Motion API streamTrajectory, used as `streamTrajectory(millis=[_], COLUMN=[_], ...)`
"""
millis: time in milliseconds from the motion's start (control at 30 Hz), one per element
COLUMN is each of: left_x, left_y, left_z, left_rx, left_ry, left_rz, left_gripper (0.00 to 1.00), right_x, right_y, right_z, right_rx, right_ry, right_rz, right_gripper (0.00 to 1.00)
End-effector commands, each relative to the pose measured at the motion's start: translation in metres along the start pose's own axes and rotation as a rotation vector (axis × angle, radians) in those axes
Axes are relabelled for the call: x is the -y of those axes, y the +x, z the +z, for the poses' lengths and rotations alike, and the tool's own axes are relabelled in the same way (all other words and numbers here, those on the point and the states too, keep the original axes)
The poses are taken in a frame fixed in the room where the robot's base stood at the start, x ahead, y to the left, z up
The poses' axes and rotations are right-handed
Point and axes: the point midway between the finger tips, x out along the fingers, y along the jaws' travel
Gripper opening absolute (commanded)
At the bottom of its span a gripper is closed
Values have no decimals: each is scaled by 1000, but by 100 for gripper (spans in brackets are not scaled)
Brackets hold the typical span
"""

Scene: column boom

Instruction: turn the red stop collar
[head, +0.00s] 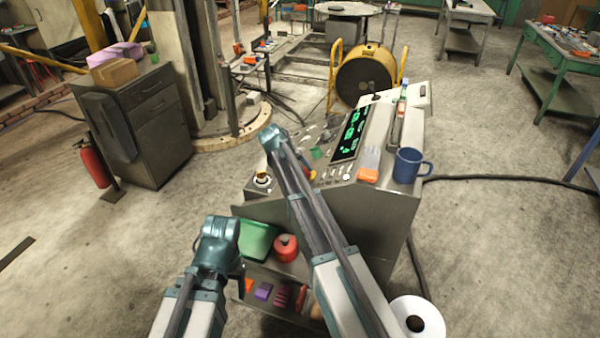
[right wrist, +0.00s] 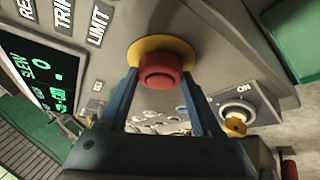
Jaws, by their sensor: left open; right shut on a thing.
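The red stop collar (right wrist: 161,70) is a round red knob on a yellow ring (right wrist: 148,47), set in the grey console panel. In the right wrist view my right gripper (right wrist: 161,92) has one blue finger on each side of the red knob and is shut on it. In the head view the right arm crosses in front of the console (head: 365,210), and its fingers are hidden. My left gripper (head: 222,250) is open, low at the left of the console near the green bin (head: 257,240).
A yellow ON knob (right wrist: 235,123) sits right of the collar in the wrist view. On the console are a screen (head: 350,132) and a blue mug (head: 408,166). A red pot (head: 286,248) stands on the shelf below.

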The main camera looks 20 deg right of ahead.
Motion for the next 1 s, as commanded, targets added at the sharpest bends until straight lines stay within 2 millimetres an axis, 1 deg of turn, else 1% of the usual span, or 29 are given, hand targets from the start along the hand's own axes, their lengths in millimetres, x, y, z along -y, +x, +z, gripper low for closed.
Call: streamTrajectory(millis=[500,533,600,667,700,1000], left_x=[0,0,0,0,0,0], left_y=[1,1,1,1,1,0], left_z=[0,0,0,0,0,0], left_rx=[0,0,0,0,0,0], left_ry=[0,0,0,0,0,0], left_rz=[0,0,0,0,0,0], left_gripper=[68,68,68,68,68,68], right_x=[1,1,1,1,1,0], right_y=[0,0,0,0,0,-1], right_z=[2,2,2,1,1,1], right_rx=[5,5,5,4,4,2], right_ry=[16,16,16,16,15,15], right_rz=[6,6,6,6,7,8], right_gripper=[10,70,82,93,96,96])
